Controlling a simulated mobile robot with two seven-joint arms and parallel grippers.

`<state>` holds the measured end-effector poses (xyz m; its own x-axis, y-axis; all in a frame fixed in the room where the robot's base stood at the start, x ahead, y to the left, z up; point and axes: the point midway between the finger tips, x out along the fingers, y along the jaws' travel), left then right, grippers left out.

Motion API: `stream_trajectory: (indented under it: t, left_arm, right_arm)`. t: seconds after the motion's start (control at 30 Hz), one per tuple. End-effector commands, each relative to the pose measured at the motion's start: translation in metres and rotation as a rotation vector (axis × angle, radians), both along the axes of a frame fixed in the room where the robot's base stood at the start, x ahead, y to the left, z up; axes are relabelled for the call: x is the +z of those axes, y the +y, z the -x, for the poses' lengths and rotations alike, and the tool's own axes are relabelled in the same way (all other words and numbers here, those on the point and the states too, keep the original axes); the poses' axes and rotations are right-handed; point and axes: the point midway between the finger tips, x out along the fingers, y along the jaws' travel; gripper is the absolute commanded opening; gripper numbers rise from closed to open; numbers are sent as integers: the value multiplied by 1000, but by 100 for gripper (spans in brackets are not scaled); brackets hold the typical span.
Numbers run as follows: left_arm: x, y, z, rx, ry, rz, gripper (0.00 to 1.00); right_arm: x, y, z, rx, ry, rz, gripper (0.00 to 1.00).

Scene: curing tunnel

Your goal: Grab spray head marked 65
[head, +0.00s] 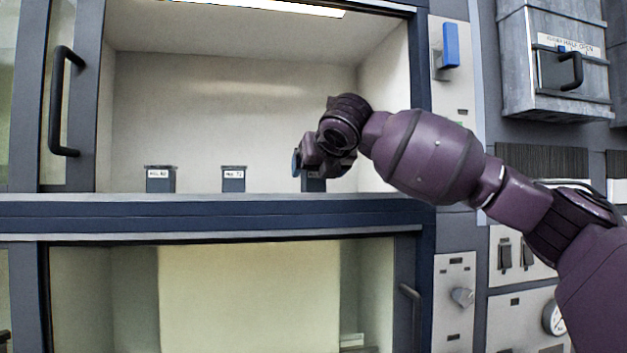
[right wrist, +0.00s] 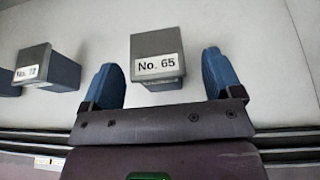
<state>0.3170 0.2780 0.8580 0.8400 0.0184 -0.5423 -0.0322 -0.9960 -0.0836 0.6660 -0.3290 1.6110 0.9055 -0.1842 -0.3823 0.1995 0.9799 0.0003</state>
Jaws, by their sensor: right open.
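A grey block labelled "No. 65" (right wrist: 156,48) stands upright in the middle of the right wrist view, its label facing me. I see no separate spray head apart from this block. In the head view a dark block (head: 313,184) stands at the right of the chamber, mostly hidden by my right gripper (head: 305,163). In the right wrist view my right gripper (right wrist: 159,66) is open, with one blue finger on each side of the No. 65 block. Gaps show between the block and both fingers. My left gripper is not in view.
A block labelled "No. 72" (head: 234,179) stands to the left, and another labelled block (head: 160,180) farther left. The chamber's front sill (head: 210,213) runs below them. The chamber's right wall (head: 385,80) is near my right arm. The upper chamber space is clear.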

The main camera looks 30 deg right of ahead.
Motion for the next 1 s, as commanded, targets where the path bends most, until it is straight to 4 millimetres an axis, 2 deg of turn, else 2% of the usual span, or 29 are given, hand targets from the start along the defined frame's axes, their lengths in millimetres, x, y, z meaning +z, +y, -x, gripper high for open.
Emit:
stream_trajectory:
  t: [0.1, 0.2, 0.5, 0.57, 0.93, 1.0]
  left_arm:
    - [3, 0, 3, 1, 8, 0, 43]
    - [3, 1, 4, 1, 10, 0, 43]
    - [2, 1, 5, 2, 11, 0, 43]
    - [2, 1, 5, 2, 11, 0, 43]
    - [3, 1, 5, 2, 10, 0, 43]
    - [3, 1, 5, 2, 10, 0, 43]
  right_arm:
    - [-5, -1, -16, -1, 2, 0, 85]
    - [-9, -3, -24, 0, 1, 0, 85]
    - [-11, -4, -27, -1, 0, 0, 85]
    - [-11, -4, -27, -1, 0, 0, 77]
    - [-10, -4, -27, 0, 0, 0, 21]
    - [-9, -4, -26, 0, -3, 0, 20]
